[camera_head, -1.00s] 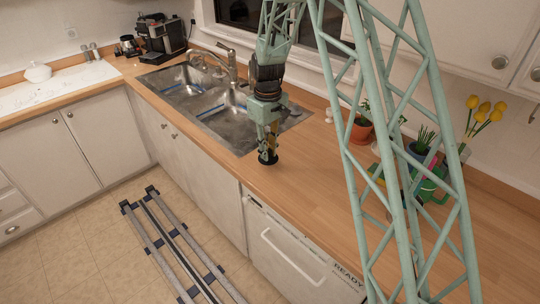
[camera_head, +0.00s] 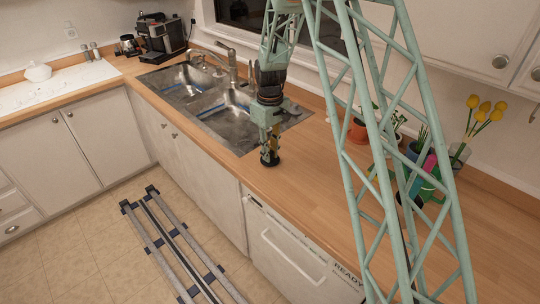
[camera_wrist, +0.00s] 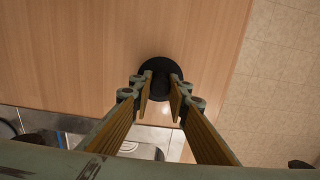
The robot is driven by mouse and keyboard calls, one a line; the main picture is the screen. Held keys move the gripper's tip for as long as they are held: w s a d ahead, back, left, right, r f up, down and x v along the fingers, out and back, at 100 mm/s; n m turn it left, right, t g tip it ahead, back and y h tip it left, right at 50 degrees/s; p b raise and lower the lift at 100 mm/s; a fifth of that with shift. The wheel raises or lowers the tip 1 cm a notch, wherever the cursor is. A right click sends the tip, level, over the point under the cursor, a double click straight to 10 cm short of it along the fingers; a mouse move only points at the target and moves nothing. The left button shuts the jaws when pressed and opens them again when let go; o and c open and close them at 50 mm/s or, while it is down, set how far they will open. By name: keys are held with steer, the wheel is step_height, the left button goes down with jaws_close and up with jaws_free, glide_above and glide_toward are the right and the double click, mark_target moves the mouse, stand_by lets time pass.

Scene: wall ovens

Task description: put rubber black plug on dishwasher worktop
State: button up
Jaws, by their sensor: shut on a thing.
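The black rubber plug (camera_head: 270,159) is at my gripper's fingertips, just right of the sink, over the wooden worktop. It also shows in the wrist view (camera_wrist: 161,68) as a round black disc between the two fingers. My gripper (camera_head: 269,150) points down and is shut on the plug's upper part; the wrist view shows the fingers (camera_wrist: 161,88) on either side of it. I cannot tell whether the plug touches the wood or hangs slightly above it. The dishwasher (camera_head: 290,255), with a white front and handle, stands under the worktop (camera_head: 310,195), right of the plug.
The double sink (camera_head: 225,110) with its faucet is left of my gripper. Potted plants (camera_head: 358,130) and yellow tulips (camera_head: 484,110) stand along the back right. The worktop above the dishwasher is bare towards its front edge. My own lattice arm hides part of the right side.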

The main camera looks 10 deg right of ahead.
steer(key=shift+f, duration=0.4)
steer(key=shift+f, duration=0.15)
steer(key=o, duration=0.8)
steer(key=shift+o, duration=0.2)
steer(key=shift+r, duration=0.2)
step_height(320, 180, up, 12)
steer(key=shift+p, duration=0.3)
stand_by(0.7)
